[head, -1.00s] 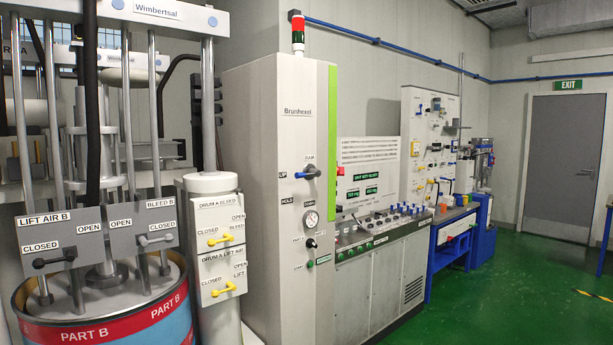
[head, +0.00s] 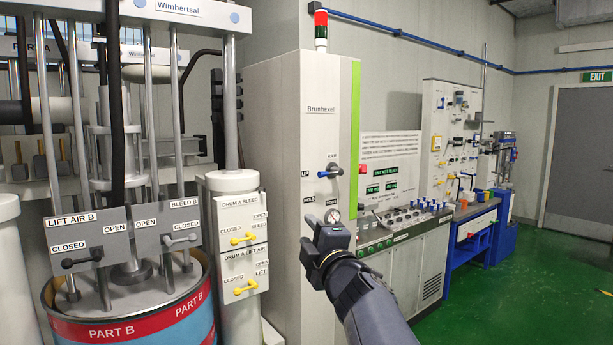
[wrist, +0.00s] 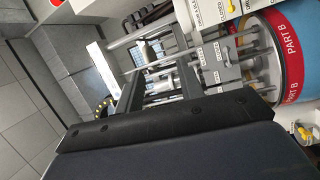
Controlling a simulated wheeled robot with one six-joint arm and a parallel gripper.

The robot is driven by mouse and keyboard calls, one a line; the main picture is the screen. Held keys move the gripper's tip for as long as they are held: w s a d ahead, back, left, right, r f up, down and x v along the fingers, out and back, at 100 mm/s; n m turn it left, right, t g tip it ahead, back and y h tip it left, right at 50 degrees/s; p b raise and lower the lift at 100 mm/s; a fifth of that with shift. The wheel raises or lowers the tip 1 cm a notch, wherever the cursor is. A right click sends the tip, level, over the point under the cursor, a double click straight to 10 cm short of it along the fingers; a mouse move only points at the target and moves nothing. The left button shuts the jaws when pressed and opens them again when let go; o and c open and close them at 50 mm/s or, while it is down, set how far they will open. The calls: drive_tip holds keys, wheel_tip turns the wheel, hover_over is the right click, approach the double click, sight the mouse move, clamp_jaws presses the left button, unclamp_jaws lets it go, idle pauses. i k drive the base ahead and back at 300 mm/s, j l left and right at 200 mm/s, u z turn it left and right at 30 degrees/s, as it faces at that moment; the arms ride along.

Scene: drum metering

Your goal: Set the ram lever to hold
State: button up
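The ram lever (head: 328,173) is on the front of the tall white Brunhexel cabinet (head: 275,150). Its blue-tipped handle points left towards the UP label. The HOLD label (head: 308,199) is below UP, lower left of the lever. My gripper (head: 318,228) is in front of the cabinet, below the lever in the head view and apart from it. It partly covers the lower controls. In the wrist view, the two dark fingers (wrist: 158,75) stand apart with nothing between them. The lever is not visible in the wrist view.
A pressure gauge (head: 332,216) is just above my gripper in the head view. Yellow drum A levers (head: 243,239) and the Part B drum (head: 130,325) stand left. A control console (head: 400,225) and blue bench (head: 470,235) stand right. Green floor (head: 540,285) is open at right.

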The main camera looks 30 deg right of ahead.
sight(337, 171)
drive_tip(key=i+z, duration=0.45)
drive_tip(key=i+j+z, duration=0.2)
drive_tip(key=i+z, duration=0.25)
drive_tip(key=i+j, duration=0.3)
drive_tip(key=i, duration=0.15)
drive_tip(key=i+j+z, duration=0.1)
drive_tip(key=i+j, duration=0.2)
drive_tip(key=i, duration=0.15)
